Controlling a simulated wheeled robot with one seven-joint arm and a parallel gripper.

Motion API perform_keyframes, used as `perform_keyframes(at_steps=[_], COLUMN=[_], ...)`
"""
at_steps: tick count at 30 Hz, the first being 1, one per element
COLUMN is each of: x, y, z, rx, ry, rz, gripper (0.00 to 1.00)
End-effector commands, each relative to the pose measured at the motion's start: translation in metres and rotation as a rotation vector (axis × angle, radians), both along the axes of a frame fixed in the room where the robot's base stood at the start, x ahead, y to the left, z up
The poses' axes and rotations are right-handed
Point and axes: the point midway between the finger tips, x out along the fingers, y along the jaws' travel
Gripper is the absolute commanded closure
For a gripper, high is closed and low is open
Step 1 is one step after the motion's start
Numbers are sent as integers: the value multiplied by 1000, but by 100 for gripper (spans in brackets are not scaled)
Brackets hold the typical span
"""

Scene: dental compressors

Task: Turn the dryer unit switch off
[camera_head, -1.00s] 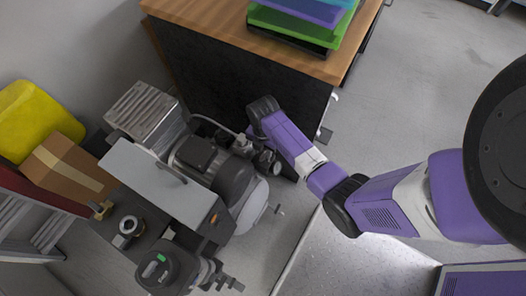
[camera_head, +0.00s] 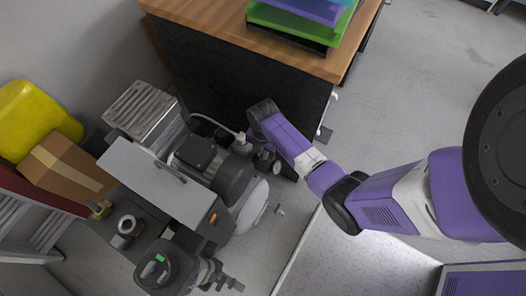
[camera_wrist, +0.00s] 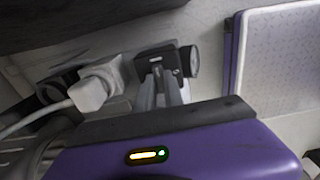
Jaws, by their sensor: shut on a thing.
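In the wrist view my gripper (camera_wrist: 165,92) has its grey fingers close together, reaching a small black box-shaped block (camera_wrist: 158,62) with a small light mark on its face. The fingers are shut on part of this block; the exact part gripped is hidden. In the head view my gripper is mostly hidden under my purple wrist, beside the compressor unit (camera_head: 230,180). An orange switch (camera_head: 213,217) shows on the grey cabinet end, and a green-marked part (camera_head: 160,258) sits on a black unit at the front. I cannot tell which belongs to the dryer.
A white plug (camera_wrist: 92,88) with a cable is left of the black block, and a round dial-like part (camera_wrist: 190,60) is right of it. A wooden-topped cabinet (camera_head: 205,12) stands behind. A cardboard box (camera_head: 65,170) is at left. Open floor (camera_head: 410,90) lies right.

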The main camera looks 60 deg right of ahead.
Motion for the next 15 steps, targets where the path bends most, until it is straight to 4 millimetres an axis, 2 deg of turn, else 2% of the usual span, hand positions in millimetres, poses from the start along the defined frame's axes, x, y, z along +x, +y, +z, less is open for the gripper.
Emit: perform_keyframes(at_steps=[8, 15], x=[0, 0], y=[1, 1], z=[2, 3], rx=[0, 1], ry=[2, 3], rz=[-92, -280], gripper=[100, 100])
